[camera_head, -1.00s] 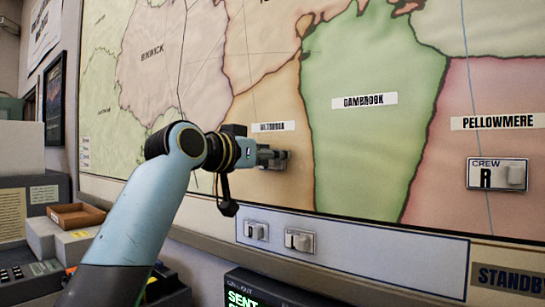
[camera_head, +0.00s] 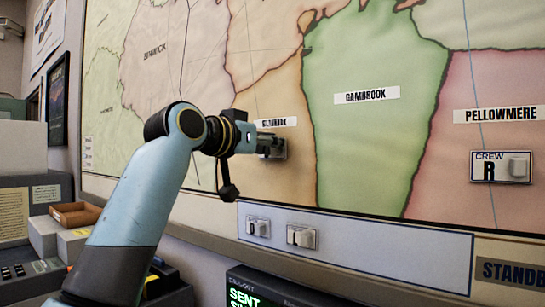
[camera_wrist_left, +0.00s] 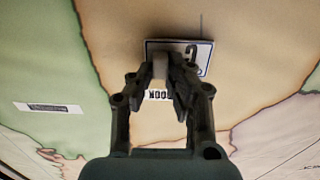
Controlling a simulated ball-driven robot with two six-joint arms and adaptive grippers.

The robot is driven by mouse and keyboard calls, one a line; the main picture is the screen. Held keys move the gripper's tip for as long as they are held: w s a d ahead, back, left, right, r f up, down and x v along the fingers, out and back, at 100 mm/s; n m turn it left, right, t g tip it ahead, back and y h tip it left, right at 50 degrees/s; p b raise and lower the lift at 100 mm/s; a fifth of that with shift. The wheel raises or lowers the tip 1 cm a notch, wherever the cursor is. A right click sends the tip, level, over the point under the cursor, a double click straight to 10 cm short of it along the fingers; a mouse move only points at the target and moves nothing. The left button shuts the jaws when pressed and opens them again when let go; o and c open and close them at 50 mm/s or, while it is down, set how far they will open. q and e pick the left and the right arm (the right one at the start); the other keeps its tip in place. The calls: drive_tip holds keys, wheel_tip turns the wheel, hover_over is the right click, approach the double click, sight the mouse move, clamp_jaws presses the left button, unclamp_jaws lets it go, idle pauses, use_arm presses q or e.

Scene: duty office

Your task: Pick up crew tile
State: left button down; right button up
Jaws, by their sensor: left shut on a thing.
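A crew tile (camera_wrist_left: 202,57), a white plate with a dark border and a raised grip block, lies against the orange region of the wall map. Its letter is partly hidden by my fingers. My left gripper (camera_head: 275,147) is shut on the tile's block (camera_wrist_left: 160,66), just below the white name label of that region. In the head view the tile's edge (camera_head: 284,151) shows behind the fingers. Another crew tile, marked R (camera_head: 490,168), sits on the pink Pellowmere region. Two more tiles, D (camera_head: 252,227) and L (camera_head: 296,236), sit on the pale strip below the map. My right gripper is not in view.
The pale standby strip (camera_head: 400,262) runs along the board's lower edge. A dark screen (camera_head: 255,290) with green text stands below it. A brown tray (camera_head: 75,214) and grey desk equipment are at the lower left. The green Gambrook region (camera_head: 375,140) is clear.

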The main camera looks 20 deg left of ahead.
sight(281, 117)
use_arm(q)
wheel_tip(281, 117, up, 6)
drive_tip(key=shift+f+b, duration=0.2)
drive_tip(key=shift+b, duration=0.7)
drive_tip(key=f+b+v, duration=0.1)
drive_tip(key=b+v, duration=0.5)
drive_tip(key=v, duration=1.3)
drive_tip(key=shift+s, duration=0.35)
